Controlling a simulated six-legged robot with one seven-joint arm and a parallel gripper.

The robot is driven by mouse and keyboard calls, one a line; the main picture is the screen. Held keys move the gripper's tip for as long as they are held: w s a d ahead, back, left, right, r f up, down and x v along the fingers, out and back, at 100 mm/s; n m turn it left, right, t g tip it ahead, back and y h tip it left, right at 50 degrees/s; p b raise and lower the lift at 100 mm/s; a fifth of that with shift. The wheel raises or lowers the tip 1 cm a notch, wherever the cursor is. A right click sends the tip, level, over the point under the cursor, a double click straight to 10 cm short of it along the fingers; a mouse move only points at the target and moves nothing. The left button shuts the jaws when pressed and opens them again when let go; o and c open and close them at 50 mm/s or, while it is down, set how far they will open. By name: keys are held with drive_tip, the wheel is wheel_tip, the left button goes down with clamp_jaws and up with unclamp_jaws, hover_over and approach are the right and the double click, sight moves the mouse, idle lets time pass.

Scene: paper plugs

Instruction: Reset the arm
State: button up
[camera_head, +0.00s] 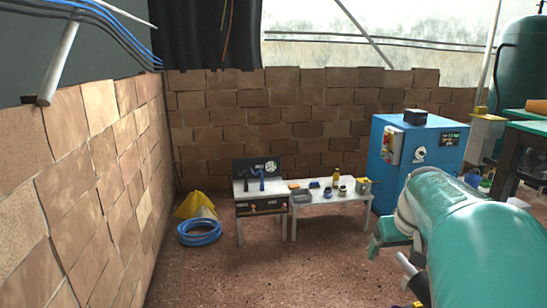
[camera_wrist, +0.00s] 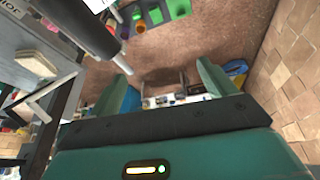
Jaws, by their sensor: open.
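My gripper (camera_wrist: 162,72) shows in the wrist view as two teal fingers standing wide apart beyond a dark bar. It is open, and nothing is held between the fingers. In the head view my teal arm (camera_head: 475,245) fills the lower right, and its near end runs out of the picture. I cannot make out the fingers clearly in the head view. The small tables show between and beyond the fingers in the wrist view, well apart from them.
A white table (camera_head: 330,192) holds bottles and small containers. A toy workbench (camera_head: 260,200) stands beside it. A blue cabinet (camera_head: 412,160) stands behind my arm. A blue hose coil (camera_head: 199,232) lies by the left brick wall (camera_head: 85,190). The floor (camera_head: 290,270) in front is clear.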

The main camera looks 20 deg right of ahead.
drive_tip(key=s+a+f+n, duration=0.1)
drive_tip(key=s+a, duration=0.2)
drive_tip(key=a, duration=0.6)
drive_tip(key=s+a+f+n+t+y, duration=0.1)
drive_tip(key=s+a, duration=0.2)
drive_tip(key=a, duration=0.6)
drive_tip(key=s+a+f+n, duration=0.1)
drive_tip(key=s+a, duration=0.1)
drive_tip(key=a, duration=0.8)
drive_tip(key=shift+s+f+n+t+y, duration=0.15)
drive_tip(key=shift+s+n+t+y, duration=0.15)
drive_tip(key=shift+s+y, duration=0.1)
drive_tip(key=shift+a, duration=0.1)
